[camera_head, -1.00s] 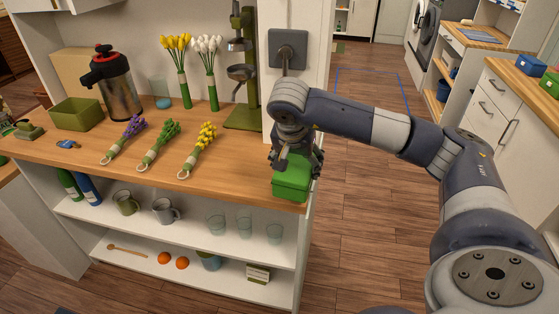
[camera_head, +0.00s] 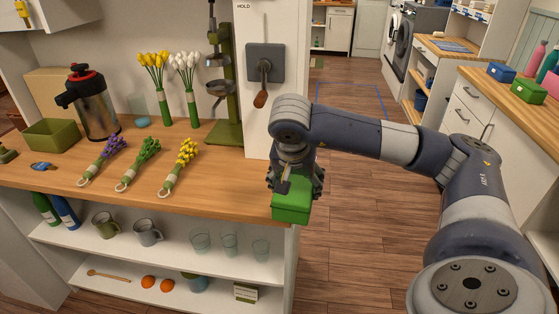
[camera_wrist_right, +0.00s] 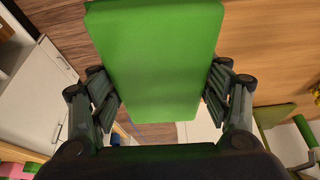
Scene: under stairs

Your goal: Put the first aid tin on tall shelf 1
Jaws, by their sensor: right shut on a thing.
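A green box-shaped tin (camera_head: 291,203), which I take to be the first aid tin though no marking shows, is in my right gripper (camera_head: 295,180). The gripper is shut on it from above, at the right end of the wooden counter (camera_head: 225,204). In the right wrist view the tin's green face (camera_wrist_right: 155,60) fills the middle, with finger linkages on both sides. I cannot tell whether the tin touches the counter edge or hangs in front of it. My left gripper is not in view. I cannot tell which furniture is tall shelf 1.
Flower bunches (camera_head: 180,168), a red-topped flask (camera_head: 92,102) and a green stand (camera_head: 226,100) occupy the counter. Mugs and glasses fill the shelf below. White drawers (camera_head: 485,115) with boxes on top stand right. Wooden floor between is open.

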